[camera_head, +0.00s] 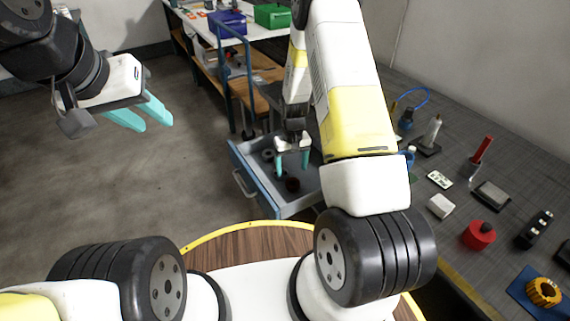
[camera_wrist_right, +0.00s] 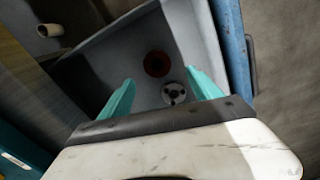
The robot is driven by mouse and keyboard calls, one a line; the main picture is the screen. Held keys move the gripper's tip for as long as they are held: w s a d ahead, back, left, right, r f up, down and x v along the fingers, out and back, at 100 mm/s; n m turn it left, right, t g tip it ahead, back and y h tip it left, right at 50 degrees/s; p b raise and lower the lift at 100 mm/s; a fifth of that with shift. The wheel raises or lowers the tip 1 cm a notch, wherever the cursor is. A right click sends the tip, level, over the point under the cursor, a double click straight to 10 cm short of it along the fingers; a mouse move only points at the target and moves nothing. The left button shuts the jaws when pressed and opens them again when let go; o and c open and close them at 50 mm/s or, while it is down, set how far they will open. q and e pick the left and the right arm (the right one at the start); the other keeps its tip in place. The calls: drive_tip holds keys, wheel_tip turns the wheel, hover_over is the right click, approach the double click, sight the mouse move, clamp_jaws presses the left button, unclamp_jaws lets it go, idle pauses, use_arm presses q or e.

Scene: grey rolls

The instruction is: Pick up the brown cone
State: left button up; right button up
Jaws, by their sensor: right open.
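A reddish-brown round thing, likely the brown cone (camera_head: 292,184), sits in the open drawer (camera_head: 247,168). In the right wrist view the brown cone (camera_wrist_right: 157,63) is seen from above as a ring with a dark centre. My right gripper (camera_head: 292,170) is open and points down into the drawer. In the wrist view the cone shows beyond the gap between its teal fingertips (camera_wrist_right: 160,77), and nothing is held. The height left between the fingertips and the cone is hard to tell. My left gripper (camera_head: 155,126) is open and empty over the floor at the upper left.
A grey roll (camera_head: 268,154) lies in the drawer near the cone; it also shows in the wrist view (camera_wrist_right: 173,93). The drawer walls stand close around both. The grey worktop (camera_head: 460,150) at the right holds several things, including a red roll (camera_head: 478,236).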

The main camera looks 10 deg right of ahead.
sight(293, 183)
drive_tip(key=f, duration=0.8)
drive_tip(key=shift+s+d+f, duration=0.25)
drive_tip(key=shift+s+f, duration=0.05)
drive_tip(key=shift+r, duration=0.1)
clamp_jaws()
